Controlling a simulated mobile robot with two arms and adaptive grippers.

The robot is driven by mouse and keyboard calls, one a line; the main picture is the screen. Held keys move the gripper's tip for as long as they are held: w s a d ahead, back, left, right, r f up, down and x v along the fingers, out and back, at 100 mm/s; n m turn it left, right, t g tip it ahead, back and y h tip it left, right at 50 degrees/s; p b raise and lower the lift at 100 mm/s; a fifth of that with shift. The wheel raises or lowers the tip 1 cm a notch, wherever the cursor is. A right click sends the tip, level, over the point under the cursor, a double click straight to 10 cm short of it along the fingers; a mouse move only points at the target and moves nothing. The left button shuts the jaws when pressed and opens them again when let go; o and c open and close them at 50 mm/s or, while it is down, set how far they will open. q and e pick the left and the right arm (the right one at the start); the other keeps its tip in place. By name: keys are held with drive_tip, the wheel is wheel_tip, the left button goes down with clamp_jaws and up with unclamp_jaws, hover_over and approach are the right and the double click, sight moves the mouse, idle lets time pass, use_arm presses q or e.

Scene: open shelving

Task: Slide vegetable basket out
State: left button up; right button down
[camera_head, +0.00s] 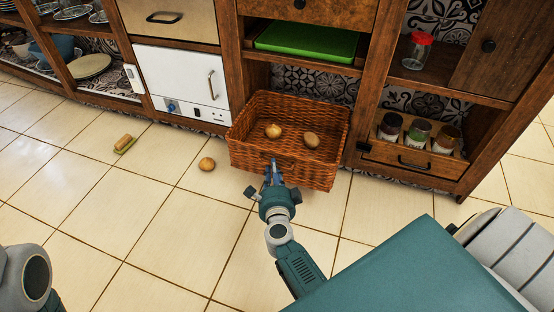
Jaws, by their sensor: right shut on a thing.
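The vegetable basket (318,172) is a brown woven wicker box. It juts forward out of a low opening in the wooden shelving, with its back part still at the opening. Two round, potato-like vegetables lie inside: one (273,131) at the left and one (311,139) near the middle. My right gripper (272,172) is at the lower front wall of the basket, shut on it, left of the middle of that wall. The fingertips are partly hard to make out against the wicker. My left gripper is not in view.
A round vegetable (207,164) lies on the tiled floor left of the basket. Farther left a small green and tan item (124,143) lies on the floor. A white appliance (184,86) stands left of the opening, and a spice jar rack (415,157) is at the right. Front floor is mostly clear.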

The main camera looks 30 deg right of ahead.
drive_tip(key=shift+s+a, duration=0.2)
drive_tip(key=shift+a, duration=0.05)
drive_tip(key=c, duration=1.7)
unclamp_jaws()
drive_tip(key=shift+o, duration=0.2)
drive_tip(key=shift+d, duration=0.1)
